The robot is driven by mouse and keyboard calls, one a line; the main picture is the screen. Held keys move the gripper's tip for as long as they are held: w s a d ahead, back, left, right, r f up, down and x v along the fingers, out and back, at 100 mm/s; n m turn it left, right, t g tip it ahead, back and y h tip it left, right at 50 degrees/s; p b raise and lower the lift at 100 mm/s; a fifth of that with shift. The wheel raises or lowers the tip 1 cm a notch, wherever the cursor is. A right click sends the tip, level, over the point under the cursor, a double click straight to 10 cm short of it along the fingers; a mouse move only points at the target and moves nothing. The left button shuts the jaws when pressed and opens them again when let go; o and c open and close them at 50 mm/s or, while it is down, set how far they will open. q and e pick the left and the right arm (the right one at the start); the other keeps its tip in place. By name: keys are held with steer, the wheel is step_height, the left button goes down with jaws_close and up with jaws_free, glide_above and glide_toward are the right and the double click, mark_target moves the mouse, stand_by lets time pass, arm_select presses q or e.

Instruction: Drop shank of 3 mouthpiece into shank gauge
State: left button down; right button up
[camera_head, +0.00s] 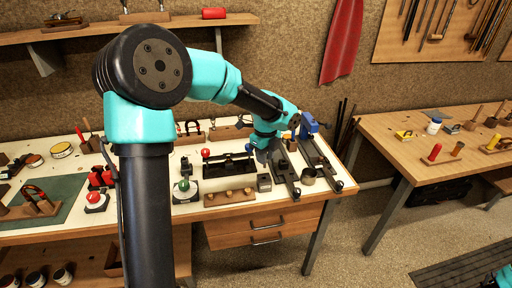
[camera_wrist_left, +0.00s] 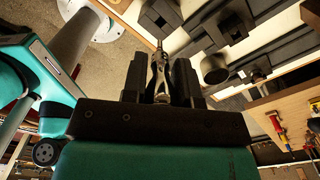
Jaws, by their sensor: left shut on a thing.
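My left gripper (camera_head: 262,156) is over the right part of the white bench top in the head view. In the left wrist view its two dark fingers (camera_wrist_left: 160,82) are shut on a silver mouthpiece (camera_wrist_left: 158,72), whose thin end points away from the gripper. The head view does not show the mouthpiece clearly. A small grey block (camera_head: 264,183) stands on the bench just below the gripper in the picture; it may be the shank gauge, but I cannot be sure. The mouthpiece looks apart from it.
A wooden rack (camera_head: 230,197) with several small pieces stands at the front edge. Dark rails (camera_head: 284,175) and a short dark cylinder (camera_head: 309,176) lie to the right of the grey block. A black tray (camera_head: 228,166) and a green-topped item (camera_head: 184,190) stand left.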

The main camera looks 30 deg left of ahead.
arm_select(q)
steer(key=shift+f, duration=0.15)
steer(key=shift+f, duration=1.9)
steer(key=shift+f, duration=1.1)
stand_by(1.8)
steer(key=c, duration=0.8)
jaws_free()
step_height(320, 180, up, 17)
steer(key=shift+r, duration=0.2)
